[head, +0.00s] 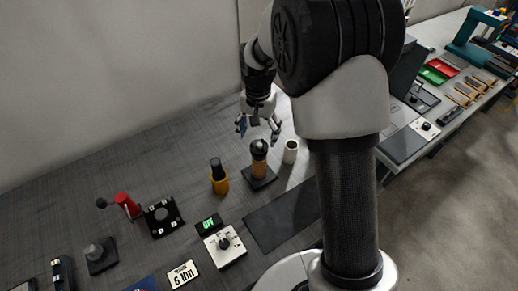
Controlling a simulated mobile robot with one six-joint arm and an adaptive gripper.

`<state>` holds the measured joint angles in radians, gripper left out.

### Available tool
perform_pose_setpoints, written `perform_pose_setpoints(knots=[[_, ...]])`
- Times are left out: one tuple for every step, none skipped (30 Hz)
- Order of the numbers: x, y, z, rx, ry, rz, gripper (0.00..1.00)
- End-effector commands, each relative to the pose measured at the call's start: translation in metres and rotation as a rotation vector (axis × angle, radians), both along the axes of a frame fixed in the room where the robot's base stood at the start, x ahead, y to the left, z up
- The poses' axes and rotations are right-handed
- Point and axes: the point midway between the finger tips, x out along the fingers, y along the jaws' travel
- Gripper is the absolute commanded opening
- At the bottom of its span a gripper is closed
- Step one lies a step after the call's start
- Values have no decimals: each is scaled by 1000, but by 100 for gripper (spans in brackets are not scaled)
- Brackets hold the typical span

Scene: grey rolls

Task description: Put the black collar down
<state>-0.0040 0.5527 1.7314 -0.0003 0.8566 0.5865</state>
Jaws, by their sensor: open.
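My gripper (258,128) is at the upper middle of the head view, pointing down with its fingers spread and nothing seen between them. Below it stands a brown post (259,168) on a black square base. A dark band (259,147) sits around the top of the post, with a lighter tip above; this may be the black collar, but it is too small to be sure. The gripper is above the post and appears apart from it.
A yellow holder with a black top (219,178) stands left of the post, and a white cylinder (290,151) right of it. In front are a dial box (224,246), a dark mat (283,217) and a black fixture (162,216). My arm hides part of the bench.

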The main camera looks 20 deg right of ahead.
Motion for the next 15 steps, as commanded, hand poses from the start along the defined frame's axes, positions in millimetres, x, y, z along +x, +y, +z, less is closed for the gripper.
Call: perform_pose_setpoints(knots=[[-1, 0, -5, 0, 2, 0, 72], [-1, 0, -9, 0, 2, 0, 72], [-2, -1, -15, -1, 3, 0, 72], [-3, -1, -19, 0, 4, 0, 72], [-3, -1, -24, 0, 5, 0, 72], [-4, -1, -31, 1, 4, 0, 72], [-4, -1, -36, 0, 4, 0, 72], [-4, -1, -40, 0, 4, 0, 72], [-4, -1, -45, 0, 4, 0, 72], [-3, -1, -48, 0, 4, 0, 72], [-3, -1, -50, 0, 2, 0, 72], [-3, -1, -51, 0, 1, 0, 72], [-3, -1, -51, 1, 1, 0, 72], [-3, -1, -51, 0, 0, 0, 72], [-3, -1, -50, 0, 0, 0, 72]])
